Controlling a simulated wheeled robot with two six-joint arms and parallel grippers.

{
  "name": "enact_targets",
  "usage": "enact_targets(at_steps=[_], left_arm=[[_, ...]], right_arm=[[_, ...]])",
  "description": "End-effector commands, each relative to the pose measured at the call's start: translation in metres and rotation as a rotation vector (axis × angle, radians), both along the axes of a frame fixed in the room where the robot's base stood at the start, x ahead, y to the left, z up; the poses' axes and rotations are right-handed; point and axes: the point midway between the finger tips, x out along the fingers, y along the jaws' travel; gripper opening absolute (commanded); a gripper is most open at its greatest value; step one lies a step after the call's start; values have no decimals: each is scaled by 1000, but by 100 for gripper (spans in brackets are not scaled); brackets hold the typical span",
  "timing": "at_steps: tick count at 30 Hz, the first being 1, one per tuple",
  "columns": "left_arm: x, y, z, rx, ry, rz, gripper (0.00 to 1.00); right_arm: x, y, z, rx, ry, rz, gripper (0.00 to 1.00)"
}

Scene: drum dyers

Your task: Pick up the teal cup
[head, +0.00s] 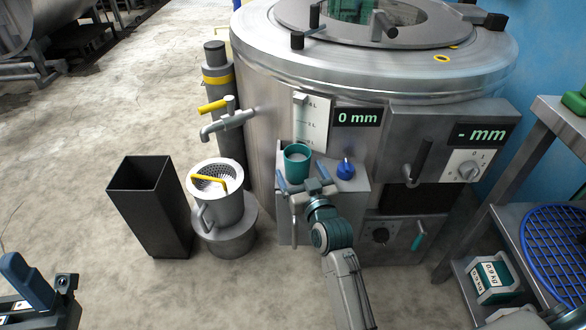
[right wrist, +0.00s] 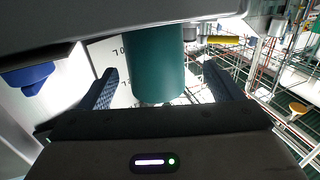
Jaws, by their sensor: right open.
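The teal cup (head: 297,160) stands upright on a small grey shelf on the front of the steel drum, with pale contents inside. It also shows in the right wrist view (right wrist: 155,65), between the two fingers. My right gripper (head: 303,179) is open, at the near side of the cup, with a blue-tipped finger toward either side. In the right wrist view the fingers (right wrist: 160,82) are apart, with gaps beside the cup. My left gripper (head: 45,288) is partly in view at the lower left, away from the cup; its jaw gap is unclear.
A blue knob (head: 346,168) sits right of the cup on the drum front. A tap (head: 219,125) juts out at the left, above a metal strainer pot (head: 222,208). A dark square bin (head: 152,210) stands on the floor. A shelf rack (head: 480,230) is at right.

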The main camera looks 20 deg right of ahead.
Motion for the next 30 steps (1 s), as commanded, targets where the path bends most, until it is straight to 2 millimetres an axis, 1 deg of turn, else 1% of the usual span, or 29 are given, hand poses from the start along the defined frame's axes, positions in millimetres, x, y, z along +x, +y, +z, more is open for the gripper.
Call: enact_targets(at_steps=[1, 7, 12, 16, 19, 25, 26, 30], left_arm=[[0, 0, -1, -1, -2, 0, 64], [0, 0, -3, -3, -8, 1, 64], [-1, 1, -6, -10, -28, 2, 64], [-2, 1, -6, -14, -35, 2, 64], [-2, 1, -5, -17, -37, 3, 64], [-2, 1, -4, -17, -40, 2, 64], [-2, 1, -4, -17, -41, 2, 64], [-2, 1, -3, -17, -42, 2, 64]], right_arm=[[5, 0, 0, -1, -2, 0, 86], [18, -1, 0, -1, -3, -1, 86], [43, -4, 0, -1, -3, -1, 86], [58, -3, 0, 0, -2, -1, 86], [62, -3, 1, 0, -2, -2, 86], [62, -3, 1, 0, -2, -2, 86], [62, -3, 1, 0, -2, -2, 82], [62, -3, 1, 0, -2, -2, 55]])
